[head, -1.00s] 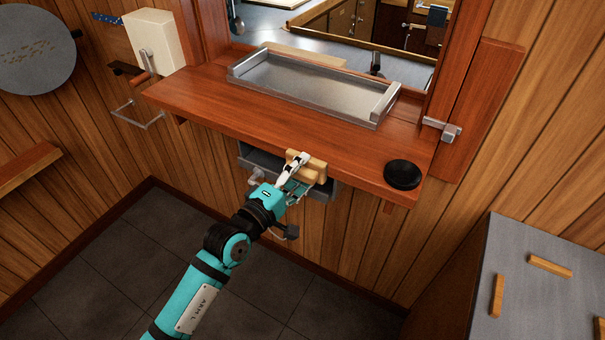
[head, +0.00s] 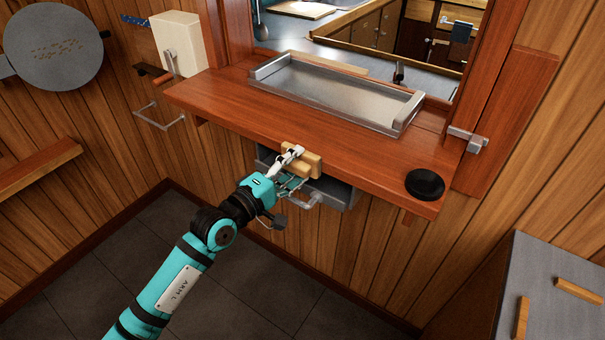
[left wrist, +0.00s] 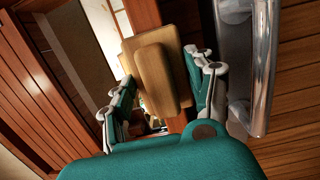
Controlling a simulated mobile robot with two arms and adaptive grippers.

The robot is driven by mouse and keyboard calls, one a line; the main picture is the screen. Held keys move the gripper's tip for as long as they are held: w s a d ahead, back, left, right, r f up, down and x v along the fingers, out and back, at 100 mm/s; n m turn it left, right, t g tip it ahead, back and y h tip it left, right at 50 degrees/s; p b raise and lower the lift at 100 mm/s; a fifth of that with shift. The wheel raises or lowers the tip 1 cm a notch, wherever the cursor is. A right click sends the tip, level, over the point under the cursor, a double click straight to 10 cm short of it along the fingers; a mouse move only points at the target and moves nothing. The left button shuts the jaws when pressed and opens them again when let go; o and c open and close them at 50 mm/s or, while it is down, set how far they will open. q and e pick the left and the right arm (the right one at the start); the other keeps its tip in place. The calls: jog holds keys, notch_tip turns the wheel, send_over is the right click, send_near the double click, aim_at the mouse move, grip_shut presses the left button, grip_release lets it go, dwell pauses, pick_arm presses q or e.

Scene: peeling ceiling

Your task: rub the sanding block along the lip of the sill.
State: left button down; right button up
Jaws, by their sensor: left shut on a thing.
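The wooden sill (head: 230,104) juts from the wall below an opening, its lip facing me. My left gripper (head: 288,164) is shut on the tan sanding block (head: 306,163) at the middle of that lip. The block looks up against the lip, but I cannot tell whether it touches. In the left wrist view the block (left wrist: 158,72) sits between the fingers of the left gripper (left wrist: 162,92). My right gripper is not in view.
A metal tray (head: 335,92) and a round black puck (head: 425,184) rest on the sill. A grey drawer with a handle (head: 335,192) hangs just under the lip, close to my gripper. A cream box (head: 180,43) is on the wall at left.

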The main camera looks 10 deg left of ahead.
pick_arm(q)
jog(key=shift+w+a, duration=0.25)
jog(key=shift+a, duration=0.45)
jog(key=a+b, duration=0.1)
jog(key=w+a+b, duration=0.1)
jog(key=a+b, duration=0.1)
jog(key=shift+w+a, duration=0.1)
jog(key=shift+a, duration=0.1)
